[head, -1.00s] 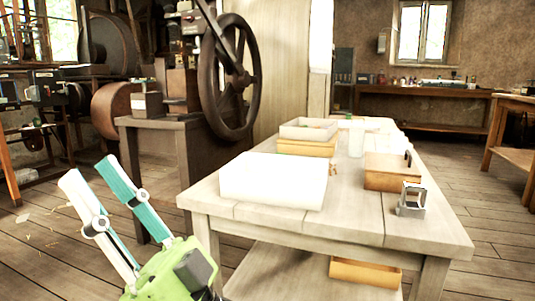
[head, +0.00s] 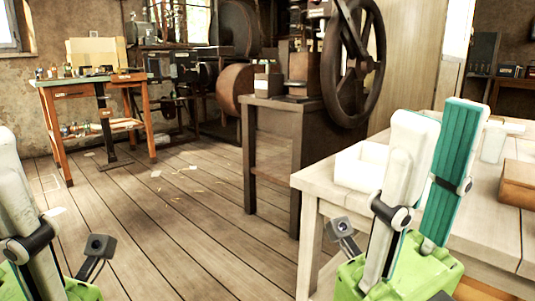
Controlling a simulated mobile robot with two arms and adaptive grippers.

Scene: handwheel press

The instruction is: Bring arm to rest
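My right gripper (head: 437,125) stands upright at the right, with its green body at the bottom edge. One finger shows its pale back and the other its ribbed teal pad. The fingers are apart with nothing between them. It appears in front of the pale table (head: 322,182) and covers part of it. My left gripper (head: 15,165) is cut off by the left edge. Only one pale finger and part of its green body show, so its opening is hidden.
The press handwheel (head: 355,62) rises beside a dark wooden stand (head: 270,150). A white box (head: 360,165) and a wooden box (head: 518,183) sit on the pale table. An orange workbench (head: 52,125) stands at the far left. The plank floor (head: 190,225) between is open.

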